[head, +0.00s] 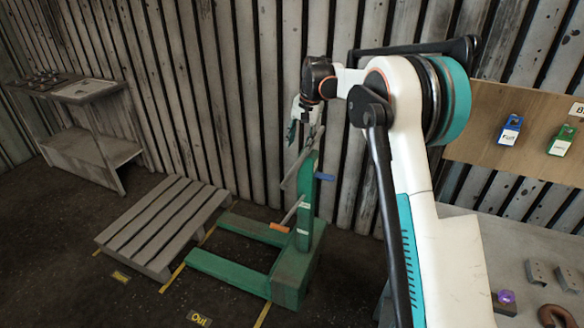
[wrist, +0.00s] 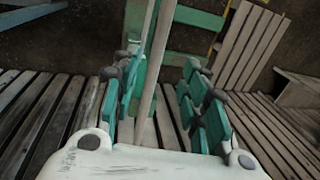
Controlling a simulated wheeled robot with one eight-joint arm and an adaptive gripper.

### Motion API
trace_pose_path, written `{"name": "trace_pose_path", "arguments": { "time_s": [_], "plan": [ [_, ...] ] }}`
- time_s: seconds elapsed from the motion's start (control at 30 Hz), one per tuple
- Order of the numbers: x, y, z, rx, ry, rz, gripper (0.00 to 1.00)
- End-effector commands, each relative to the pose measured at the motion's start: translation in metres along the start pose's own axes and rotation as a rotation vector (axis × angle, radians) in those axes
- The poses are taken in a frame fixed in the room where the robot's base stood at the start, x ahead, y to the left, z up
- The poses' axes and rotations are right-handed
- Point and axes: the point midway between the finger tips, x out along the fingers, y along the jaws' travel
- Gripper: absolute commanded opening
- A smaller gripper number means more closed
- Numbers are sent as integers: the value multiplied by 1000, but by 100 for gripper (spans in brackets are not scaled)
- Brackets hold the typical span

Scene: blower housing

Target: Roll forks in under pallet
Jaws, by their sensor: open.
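The slatted wooden pallet (head: 165,222) lies on the floor at the left in the head view; it also shows at the upper right of the wrist view (wrist: 250,45). The green fork truck (head: 295,270) stands to its right. Its two green forks (head: 228,268) point left, their tips close to the pallet's right edge; whether they reach under it I cannot tell. My gripper (head: 300,130) is at the top of the truck. In the wrist view my open fingers (wrist: 163,62) stand on either side of a grey bar (wrist: 157,60), with no clear contact.
A wooden bench (head: 90,145) stands against the corrugated wall at the far left. Yellow floor lines and an "Out" label (head: 199,319) lie near the truck. A board with blue and green boxes (head: 510,130) and a table with small parts are at the right.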

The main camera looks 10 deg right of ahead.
Motion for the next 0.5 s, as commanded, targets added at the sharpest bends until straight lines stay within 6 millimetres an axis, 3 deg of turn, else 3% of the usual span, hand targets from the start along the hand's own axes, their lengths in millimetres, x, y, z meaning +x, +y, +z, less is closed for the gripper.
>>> {"name": "trace_pose_path", "arguments": {
  "time_s": [0.5],
  "plan": [
    [93,0,0,-2,1,0,41]
  ]
}}
